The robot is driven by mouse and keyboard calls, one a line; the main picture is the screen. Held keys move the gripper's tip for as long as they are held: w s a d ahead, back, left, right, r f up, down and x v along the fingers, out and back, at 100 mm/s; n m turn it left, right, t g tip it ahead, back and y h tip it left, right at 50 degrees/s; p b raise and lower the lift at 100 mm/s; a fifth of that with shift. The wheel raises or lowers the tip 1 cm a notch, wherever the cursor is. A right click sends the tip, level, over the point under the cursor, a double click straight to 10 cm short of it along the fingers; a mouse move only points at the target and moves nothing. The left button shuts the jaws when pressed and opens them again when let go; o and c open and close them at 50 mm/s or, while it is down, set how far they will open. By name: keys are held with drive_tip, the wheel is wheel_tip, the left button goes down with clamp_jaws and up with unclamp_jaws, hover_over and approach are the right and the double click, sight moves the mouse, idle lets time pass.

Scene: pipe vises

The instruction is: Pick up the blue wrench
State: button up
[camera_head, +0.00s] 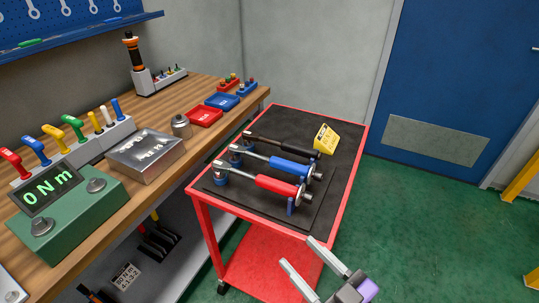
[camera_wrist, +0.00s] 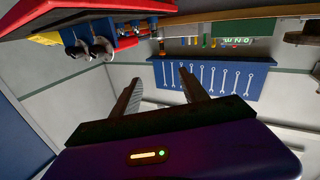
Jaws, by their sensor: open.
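The blue wrench (camera_head: 285,167) has a blue grip and a metal shaft. It lies on the black mat of the red cart, between a red-handled wrench (camera_head: 278,186) and a black-handled one (camera_head: 290,145), raised on small blue supports. My gripper (camera_head: 298,252) is at the bottom of the head view, in front of the cart's near edge, apart from all the wrenches. Its two fingers are spread, with nothing between them. In the wrist view my gripper (camera_wrist: 158,78) is also open and empty. Wrench ends show there at upper left, but I cannot tell which is blue.
The red cart (camera_head: 366,142) stands beside a wooden workbench (camera_head: 75,246). A yellow tag (camera_head: 325,138) stands at the mat's far right. The bench holds a green torque meter (camera_head: 70,215), a metal box (camera_head: 147,155) and coloured trays. Green floor (camera_head: 420,220) is free to the right.

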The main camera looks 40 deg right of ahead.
drive_tip(key=w+d+r+m+g+h+p, duration=0.1)
drive_tip(key=w+d+r+g+h+p, duration=0.3)
drive_tip(key=w+d, duration=0.85)
drive_tip(key=w+d+r+m+g+h+p, duration=0.15)
drive_tip(key=w+d+r+p, duration=0.35)
drive_tip(key=w+d, duration=0.75)
drive_tip(key=n+g+y+p, duration=0.3)
drive_tip(key=n+g+y, duration=0.3)
drive_tip(key=g+y, duration=0.25)
hover_over(276, 159)
drive_tip(key=s+d, duration=0.1)
drive_tip(key=s, duration=0.1)
drive_tip(key=shift+y, duration=0.3)
drive_tip(key=f, duration=0.5)
drive_tip(key=shift+w+f, duration=0.2)
drive_tip(key=shift+f, duration=0.15)
drive_tip(key=shift+n, duration=0.25)
drive_tip(key=shift+s+p+x, duration=0.15)
drive_tip(key=shift+p+x, duration=0.2)
drive_tip(key=shift+x, duration=1.55)
drive_tip(key=shift+s+p+x, duration=0.1)
drive_tip(key=shift+p+x, duration=0.2)
drive_tip(key=shift+x, duration=1.65)
drive_tip(key=shift+f, duration=0.1)
drive_tip(key=shift+c, duration=0.4)
